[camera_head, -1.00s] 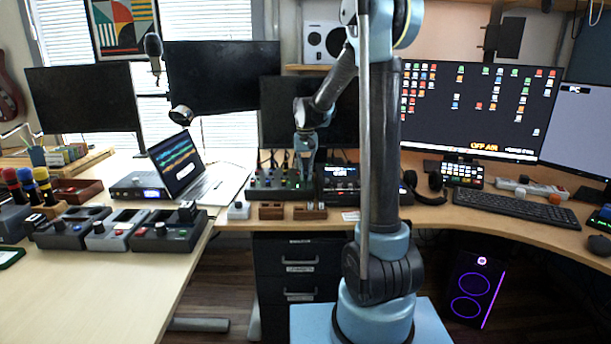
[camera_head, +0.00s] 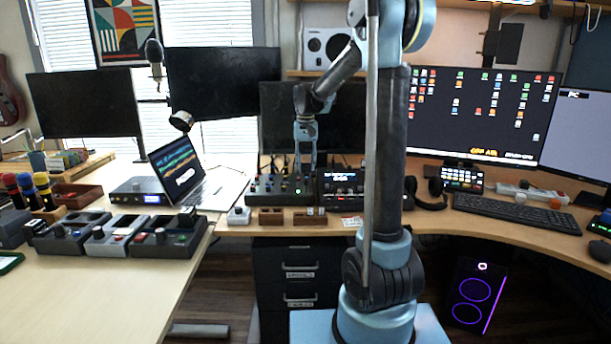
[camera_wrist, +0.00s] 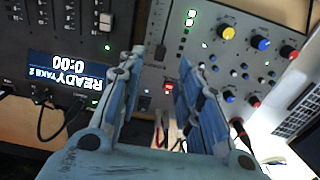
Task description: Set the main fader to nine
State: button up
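The mixer (camera_head: 262,196) is a dark console with coloured knobs on the back desk. In the wrist view its grey panel (camera_wrist: 222,70) fills the upper middle and right. A dark fader slot (camera_wrist: 166,22) runs up the panel beside a column of lit green squares, with what looks like a dark cap (camera_wrist: 160,52) at its lower end. I cannot read a scale or label there. My gripper (camera_wrist: 160,62) is open, its two blue fingers apart on either side of the slot's lower end. It also shows above the mixer in the head view (camera_head: 305,168). Contact with the cap cannot be told.
A recorder with a lit "READY 0:00" display (camera_wrist: 68,78) adjoins the mixer; its white-capped fader (camera_wrist: 105,20) is near my left finger. Knobs crowd the right side. A laptop (camera_head: 190,180) stands left, small wooden blocks (camera_head: 270,216) in front, a monitor (camera_head: 318,115) behind.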

aim_at(306, 181)
jog(key=shift+r, duration=2.8)
jog(key=s+d+f+t, duration=0.15)
jog(key=s+d, duration=0.35)
jog(key=s, duration=0.5)
jog(key=s+d+f, duration=0.2)
jog(key=s+d, duration=0.2)
jog(key=s, duration=0.7)
jog(key=s+d+f, duration=0.4)
jog(key=s+f, duration=1)
jog(key=s, duration=0.1)
jog(key=shift+s+d+n+t, duration=0.15)
jog(key=shift+s+n+t, duration=0.15)
jog(key=shift+s+t, duration=0.05)
jog(key=shift+w+f, duration=0.25)
jog(key=shift+w, duration=0.25)
